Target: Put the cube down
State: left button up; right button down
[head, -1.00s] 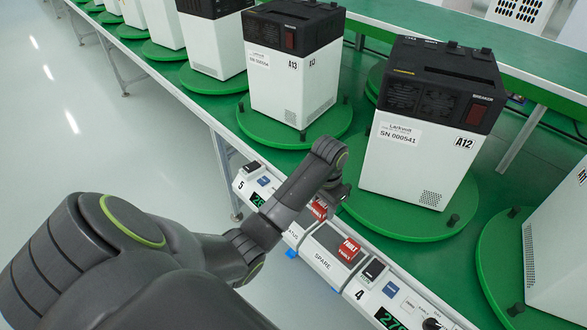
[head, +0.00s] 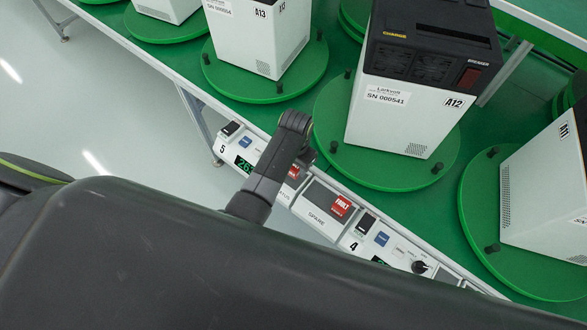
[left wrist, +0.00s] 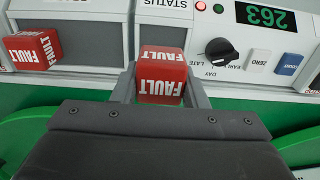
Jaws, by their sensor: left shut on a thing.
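My left gripper (left wrist: 160,88) is shut on a red cube marked FAULT (left wrist: 161,70), with one finger on each side of it. In the left wrist view the cube is at the near edge of the STATUS panel (left wrist: 160,35); whether it touches the panel I cannot tell. In the head view my left arm comes down over the console strip, and the held cube (head: 294,172) is mostly hidden behind the wrist. A second red FAULT cube (head: 341,205) sits on the SPARE panel (head: 318,217); it also shows at the left of the wrist view (left wrist: 33,49). My right gripper is not in view.
A black knob (left wrist: 218,52), buttons and a green 263 display (left wrist: 266,16) lie right of the STATUS panel in the wrist view. Behind the strip, green turntables (head: 385,175) carry white and black units, A12 (head: 400,115) nearest.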

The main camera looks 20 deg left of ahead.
aim_at(295, 170)
pick_arm(q)
notch_tip(295, 170, down, 4)
jog(key=shift+w+a+f, duration=0.1)
jog(key=shift+f, duration=0.25)
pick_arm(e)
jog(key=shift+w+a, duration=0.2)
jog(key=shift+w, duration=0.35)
pick_arm(q)
jog(key=shift+f, duration=0.1)
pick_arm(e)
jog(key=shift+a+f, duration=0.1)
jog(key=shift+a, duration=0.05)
pick_arm(q)
jog(key=o, duration=1)
jog(key=shift+r, duration=0.55)
notch_tip(295, 170, up, 11)
jog(key=shift+r, duration=0.1)
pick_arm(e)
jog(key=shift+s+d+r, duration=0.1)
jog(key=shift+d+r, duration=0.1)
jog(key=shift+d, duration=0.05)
